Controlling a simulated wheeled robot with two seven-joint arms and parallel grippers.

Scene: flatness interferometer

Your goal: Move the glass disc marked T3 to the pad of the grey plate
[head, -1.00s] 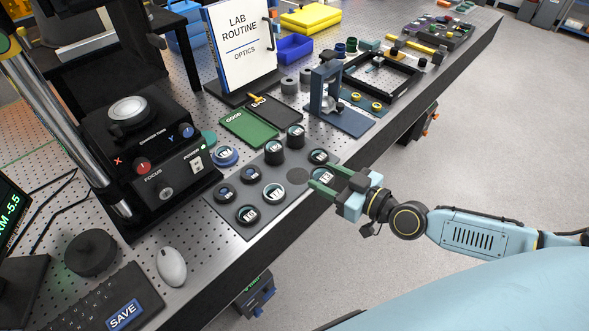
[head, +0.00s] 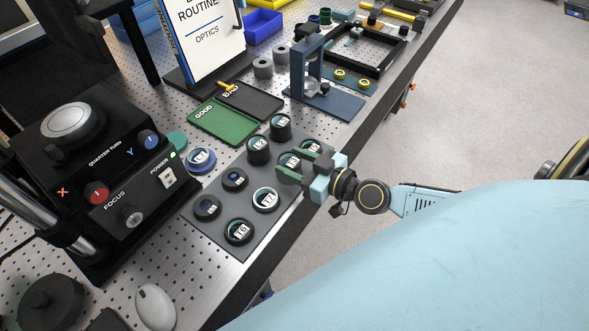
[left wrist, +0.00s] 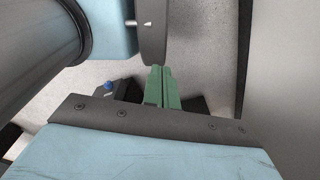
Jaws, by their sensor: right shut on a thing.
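My right gripper (head: 289,158) has its green fingers shut on a glass disc (head: 289,161) in a dark round mount, which I take to be T3; its label is too small to read surely. The disc is at the inner right part of the grey plate (head: 222,236), over the place of the dark round pad. The pad is hidden, and I cannot tell whether the disc touches it. My left gripper (left wrist: 160,88) shows only in the left wrist view, its green fingers together and empty, away from the plate.
Several other mounted discs surround the held one, including a taller mount (head: 258,151) and a white-ringed one (head: 265,200). A green GOOD tray (head: 220,122), a blue stand (head: 325,100) and the black instrument (head: 95,180) stand nearby. The bench's front edge is close.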

